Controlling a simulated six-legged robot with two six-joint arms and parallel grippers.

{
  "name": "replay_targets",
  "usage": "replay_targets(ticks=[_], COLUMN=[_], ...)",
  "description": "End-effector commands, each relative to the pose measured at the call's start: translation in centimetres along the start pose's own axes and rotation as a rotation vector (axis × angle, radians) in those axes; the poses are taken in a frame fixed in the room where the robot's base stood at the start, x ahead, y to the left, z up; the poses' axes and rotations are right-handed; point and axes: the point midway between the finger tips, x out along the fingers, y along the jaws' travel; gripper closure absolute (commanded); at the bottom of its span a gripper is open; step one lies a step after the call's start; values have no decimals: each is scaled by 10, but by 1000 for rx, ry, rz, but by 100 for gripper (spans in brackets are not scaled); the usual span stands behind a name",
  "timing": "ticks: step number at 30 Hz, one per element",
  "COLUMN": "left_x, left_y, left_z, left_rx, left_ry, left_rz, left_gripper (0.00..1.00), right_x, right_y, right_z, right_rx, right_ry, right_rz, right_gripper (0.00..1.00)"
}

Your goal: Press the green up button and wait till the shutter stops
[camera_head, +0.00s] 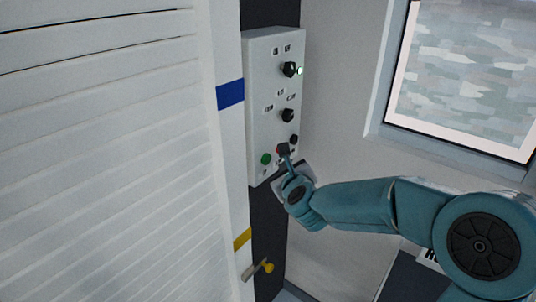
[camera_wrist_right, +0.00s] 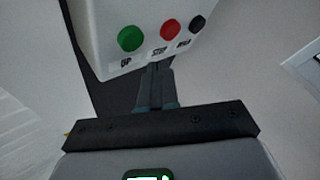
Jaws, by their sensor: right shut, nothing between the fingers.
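The white control box (camera_head: 262,105) is mounted on a dark post beside the shutter (camera_head: 105,150). The green up button (camera_head: 266,159) is at its lower left, and it also shows in the right wrist view (camera_wrist_right: 130,38) above the label UP. A red STOP button (camera_wrist_right: 170,29) and a black button (camera_wrist_right: 197,23) sit to its right. My right gripper (camera_head: 284,150) is shut and empty, its tips at the red button in the head view. In the right wrist view the fingers point at the box's lower edge, below and between green and red. Contact cannot be told. My left gripper is not in view.
A yellow-knobbed lever (camera_head: 268,267) is on the post below. A window (camera_head: 465,75) is at the right. The shutter's slats fill the left side.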

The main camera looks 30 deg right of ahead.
Motion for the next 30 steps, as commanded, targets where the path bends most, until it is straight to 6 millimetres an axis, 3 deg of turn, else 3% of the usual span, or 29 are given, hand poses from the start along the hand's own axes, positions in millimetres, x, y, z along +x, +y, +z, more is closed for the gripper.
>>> replay_targets(ticks=[9, 30], left_x=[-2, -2], left_y=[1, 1], left_z=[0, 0], left_rx=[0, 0], left_ry=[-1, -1], left_rz=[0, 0], left_gripper=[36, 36], right_x=[14, 14], right_y=[10, 10], right_z=[9, 9], right_rx=[0, 0], right_ry=[0, 1], right_rz=[-1, -1], right_gripper=[100, 100])
